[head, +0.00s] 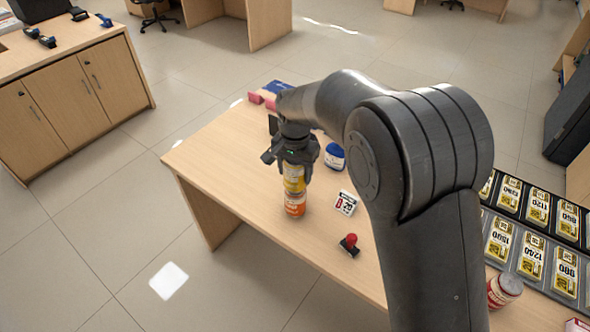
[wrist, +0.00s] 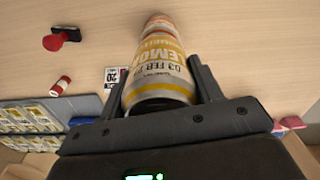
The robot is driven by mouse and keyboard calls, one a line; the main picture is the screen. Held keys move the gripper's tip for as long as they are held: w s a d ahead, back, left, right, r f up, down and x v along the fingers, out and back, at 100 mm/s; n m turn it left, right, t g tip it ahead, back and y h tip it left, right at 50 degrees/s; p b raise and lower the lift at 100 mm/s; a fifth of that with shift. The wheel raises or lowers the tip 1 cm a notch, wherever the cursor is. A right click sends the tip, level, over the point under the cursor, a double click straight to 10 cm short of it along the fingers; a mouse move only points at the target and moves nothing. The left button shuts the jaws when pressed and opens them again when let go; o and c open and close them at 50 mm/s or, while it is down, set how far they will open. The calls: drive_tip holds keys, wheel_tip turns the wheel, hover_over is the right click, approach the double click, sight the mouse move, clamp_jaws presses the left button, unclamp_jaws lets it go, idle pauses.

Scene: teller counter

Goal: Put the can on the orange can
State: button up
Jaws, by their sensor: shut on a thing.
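My gripper (head: 290,155) is over the counter, shut on a yellow can. The yellow can (head: 293,179) is upright between the fingers. The orange can (head: 295,205) stands on the counter directly below it, and the two look lined up and touching or nearly so; I cannot tell if there is a small gap. In the wrist view the yellow can (wrist: 160,75), with lemon lettering, lies between the two fingers (wrist: 160,90). Part of the orange can (wrist: 161,23) shows beyond its far end.
On the counter (head: 225,155), a small calendar block (head: 345,203), a red-handled stamp (head: 349,244) and a blue jar (head: 334,157) stand right of the cans. A red-and-white can (head: 504,290) is near the sign trays (head: 530,245). The counter left of the cans is clear.

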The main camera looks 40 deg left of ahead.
drive_tip(key=shift+f, duration=0.15)
drive_tip(key=o, duration=1.2)
wheel_tip(320, 180, up, 12)
drive_tip(key=shift+r, duration=0.1)
